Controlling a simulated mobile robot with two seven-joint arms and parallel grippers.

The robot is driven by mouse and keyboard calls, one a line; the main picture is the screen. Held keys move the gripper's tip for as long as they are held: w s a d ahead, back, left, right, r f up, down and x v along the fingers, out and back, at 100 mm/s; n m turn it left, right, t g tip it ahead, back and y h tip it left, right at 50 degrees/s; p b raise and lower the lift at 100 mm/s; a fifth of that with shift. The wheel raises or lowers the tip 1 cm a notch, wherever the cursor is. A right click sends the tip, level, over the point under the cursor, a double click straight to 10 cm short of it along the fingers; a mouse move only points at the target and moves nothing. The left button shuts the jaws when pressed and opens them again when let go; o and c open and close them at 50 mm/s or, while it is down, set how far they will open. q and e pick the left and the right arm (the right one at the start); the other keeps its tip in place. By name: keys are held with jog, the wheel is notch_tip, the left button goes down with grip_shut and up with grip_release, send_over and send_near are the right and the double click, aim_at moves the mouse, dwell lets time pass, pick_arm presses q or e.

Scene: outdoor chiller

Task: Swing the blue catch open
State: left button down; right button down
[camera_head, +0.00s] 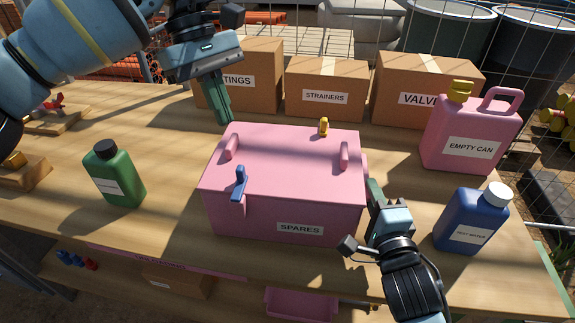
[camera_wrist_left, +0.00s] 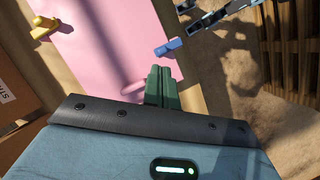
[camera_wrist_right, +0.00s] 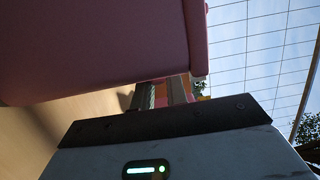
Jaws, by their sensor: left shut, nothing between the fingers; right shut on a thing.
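The pink SPARES box (camera_head: 285,215) stands on the bench with its lid (camera_head: 288,165) down. The blue catch (camera_head: 239,184) sits at the lid's front edge, left of middle; it also shows in the left wrist view (camera_wrist_left: 168,47). A yellow catch (camera_head: 323,127) is at the back edge. My left gripper (camera_head: 226,121) is shut and empty, near the box's back left corner, apart from the blue catch. My right gripper (camera_head: 373,188) is at the box's right side; its fingers (camera_wrist_right: 163,95) are shut on what seems a part of that side, mostly hidden.
A green bottle (camera_head: 118,178) stands left of the box. A pink can (camera_head: 470,135) and a blue bottle (camera_head: 470,222) stand to its right. The STRAINERS carton (camera_head: 326,90) and other cartons line the back. Bench in front of the box is narrow but clear.

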pick_arm(q)
jog(key=w+d+r+n+t+h, duration=0.1)
jog(key=d+r+n+h, duration=0.5)
jog(key=d+r+h, duration=0.95)
jog(key=w+d+r+n+t+y, duration=0.1)
jog(key=w+d+r+n+t, duration=0.25)
jog(key=w+n+t, duration=0.5)
jog(key=w+d+r+n+t+y, duration=0.1)
jog(key=w+d+r+n+t, duration=0.15)
jog(key=r+n+t, duration=0.6)
jog(key=w+a+f+n+g+y, duration=0.1)
jog(key=a+f+n+g+y, duration=0.1)
jog(key=f+n+y, duration=0.55)
jog(key=w+a+f+n+g+y, duration=0.15)
jog(key=f+n+y, duration=0.35)
jog(key=f+n, duration=0.5)
jog(key=s+a+f+n+g+y, duration=0.1)
jog(key=s+a+f+g+y, duration=0.1)
jog(key=s, duration=0.4)
jog(key=s+a+f+n+g+y, duration=0.1)
jog(key=s+a+f+g+y, duration=0.1)
jog(key=s+f+g, duration=0.2)
jog(key=s+a+f+n+g+y, duration=0.1)
jog(key=s+a+f+g+y, duration=0.1)
jog(key=s+g, duration=0.3)
jog(key=s+f+y, duration=0.1)
jog(key=s, duration=0.2)
jog(key=shift+a, duration=0.2)
